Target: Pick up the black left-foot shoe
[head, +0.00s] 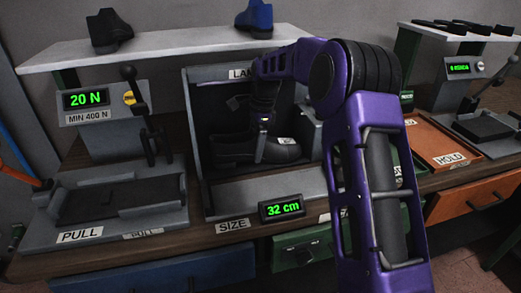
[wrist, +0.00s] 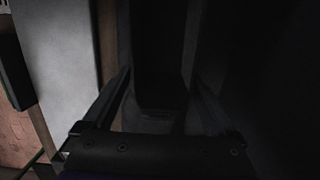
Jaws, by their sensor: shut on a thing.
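A black shoe (head: 285,151) lies in the grey booth above the green "32 cm" display. A small white label sits on it near its right end. My gripper (head: 262,155) reaches down into the booth and is shut on the shoe near its middle. In the wrist view my two fingers (wrist: 160,105) stand either side of a dark shape that is too dim to make out well. Which foot the shoe is for cannot be read.
The booth (head: 196,130) has walls close around the shoe. A black shoe (head: 110,32) and a blue shoe (head: 257,17) stand on the shelf (head: 175,45) above. The pull press (head: 120,200) is at left. An orange "HOLD" tray (head: 440,142) is at right.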

